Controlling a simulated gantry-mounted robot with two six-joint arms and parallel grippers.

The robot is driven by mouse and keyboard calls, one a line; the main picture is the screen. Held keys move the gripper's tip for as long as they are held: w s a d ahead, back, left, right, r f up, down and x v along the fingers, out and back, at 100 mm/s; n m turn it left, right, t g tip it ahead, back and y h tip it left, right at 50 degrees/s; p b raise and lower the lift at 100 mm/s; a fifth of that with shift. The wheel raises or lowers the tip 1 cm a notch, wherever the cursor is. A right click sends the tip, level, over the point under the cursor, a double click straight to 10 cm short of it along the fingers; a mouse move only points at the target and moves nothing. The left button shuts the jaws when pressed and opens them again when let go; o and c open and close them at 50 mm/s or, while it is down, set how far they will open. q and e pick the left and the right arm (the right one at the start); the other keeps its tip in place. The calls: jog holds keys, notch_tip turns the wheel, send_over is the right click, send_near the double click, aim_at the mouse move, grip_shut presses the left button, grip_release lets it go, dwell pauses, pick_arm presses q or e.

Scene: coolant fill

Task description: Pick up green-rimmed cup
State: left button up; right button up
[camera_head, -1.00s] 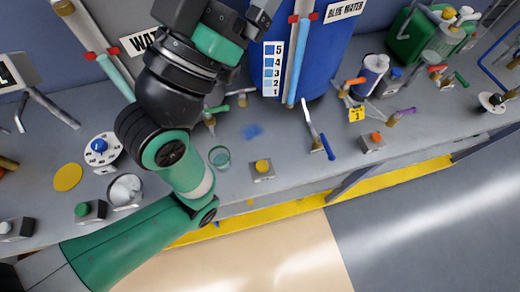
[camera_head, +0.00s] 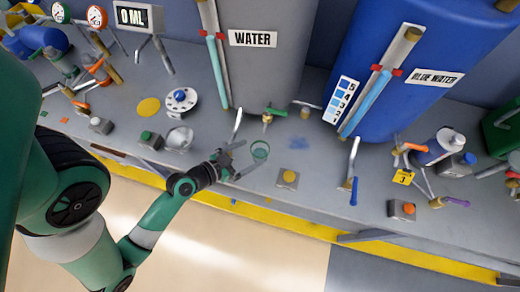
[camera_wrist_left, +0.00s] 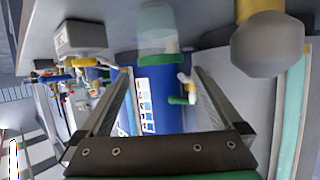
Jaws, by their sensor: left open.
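The green-rimmed cup (camera_head: 260,150), small and see-through, stands upright on the grey bench in the head view. It also shows as a pale clear shape with a green rim at the top middle of the left wrist view (camera_wrist_left: 157,28). My left gripper (camera_head: 248,157) is open and empty, its fingers pointing toward the cup from the left. The cup is just beyond the fingertips (camera_wrist_left: 160,72), between their lines. I cannot tell exactly how large the gap is. My right gripper is in neither view now.
The bench's yellow front edge (camera_head: 250,211) is close.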

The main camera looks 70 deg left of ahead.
aim_at(253, 156)
pick_arm(q)
jog(key=shift+s+d+f+n+g, duration=0.15)
jog(key=shift+s+d+f+g, duration=0.1)
jog(key=shift+s+f, duration=0.3)
jog(key=shift+s+d+f+n+g, duration=0.15)
jog(key=shift+s+d+f, duration=0.15)
jog(key=shift+s, duration=0.35)
jog(key=x, duration=0.5)
jog(key=shift+w+a+f+p, duration=0.1)
jog(key=shift+w+a+p, duration=0.1)
jog(key=shift+w+p, duration=0.15)
jog(key=x, duration=0.6)
jog(key=shift+b, duration=0.35)
jog(key=c, duration=1.5)
